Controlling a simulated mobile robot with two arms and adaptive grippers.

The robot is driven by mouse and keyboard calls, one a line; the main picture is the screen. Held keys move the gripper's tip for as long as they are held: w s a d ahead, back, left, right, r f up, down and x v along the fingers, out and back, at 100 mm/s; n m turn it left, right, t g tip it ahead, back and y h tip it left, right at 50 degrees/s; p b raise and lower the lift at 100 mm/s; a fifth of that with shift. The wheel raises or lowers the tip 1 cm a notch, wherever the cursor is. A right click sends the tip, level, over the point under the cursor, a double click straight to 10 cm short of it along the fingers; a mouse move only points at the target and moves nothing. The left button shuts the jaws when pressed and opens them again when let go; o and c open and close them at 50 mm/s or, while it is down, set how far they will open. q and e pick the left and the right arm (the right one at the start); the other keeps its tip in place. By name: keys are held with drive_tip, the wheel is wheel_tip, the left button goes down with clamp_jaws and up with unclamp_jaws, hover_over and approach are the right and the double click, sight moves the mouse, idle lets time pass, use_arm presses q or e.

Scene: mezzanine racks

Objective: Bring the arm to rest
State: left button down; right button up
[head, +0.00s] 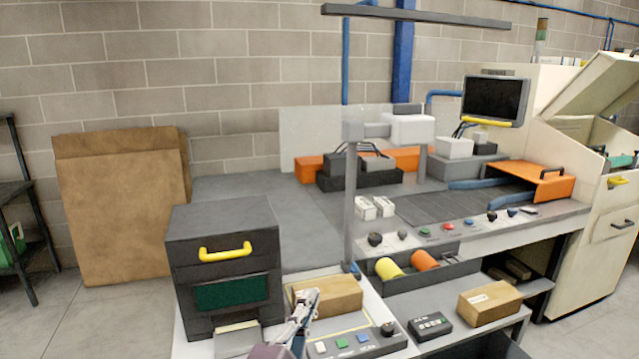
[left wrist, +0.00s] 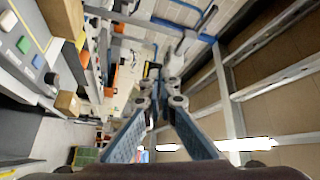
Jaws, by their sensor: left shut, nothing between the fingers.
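My left gripper (head: 307,300) comes in at the bottom middle of the head view, in front of a brown box (head: 340,296) on the light worktop. Its fingers are closed together and hold nothing. In the left wrist view the two fingers of my left gripper (left wrist: 161,80) converge, with nothing between them. I cannot tell whether the gripper touches the box. The right gripper is not in view.
A dark cabinet (head: 225,262) with a yellow handle stands just left of the gripper. A button panel (head: 345,343) lies to its right. A grey post (head: 350,210) rises behind the box. Another box (head: 490,302) sits further right.

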use_arm(q)
drive_tip(key=s+a+f+n+g+y, duration=0.2)
drive_tip(key=s+a+f+n, duration=0.15)
drive_tip(key=f, duration=0.35)
drive_tip(key=s+a+f+n+g+y, duration=0.2)
drive_tip(key=s+a+f+n+g, duration=0.1)
drive_tip(key=a+f, duration=0.3)
drive_tip(key=s+a+f+n+g+y, duration=0.2)
drive_tip(key=s+a+f+n, duration=0.15)
drive_tip(key=f, duration=0.45)
drive_tip(key=s+a+f+n+g, duration=0.3)
drive_tip(key=s+f+g, duration=0.15)
drive_tip(key=s, duration=0.55)
drive_tip(key=s+a+f+n+g, duration=0.35)
drive_tip(key=s+f, duration=0.25)
drive_tip(key=s, duration=0.5)
wheel_tip(320, 180, down, 26)
drive_tip(key=s+d+g, duration=0.1)
drive_tip(key=g, duration=0.1)
drive_tip(key=s+a+f+m, duration=0.1)
drive_tip(key=s+a+f, duration=0.2)
drive_tip(key=s+f, duration=1.3)
drive_tip(key=shift+s+g, duration=0.4)
drive_tip(key=shift+s, duration=0.25)
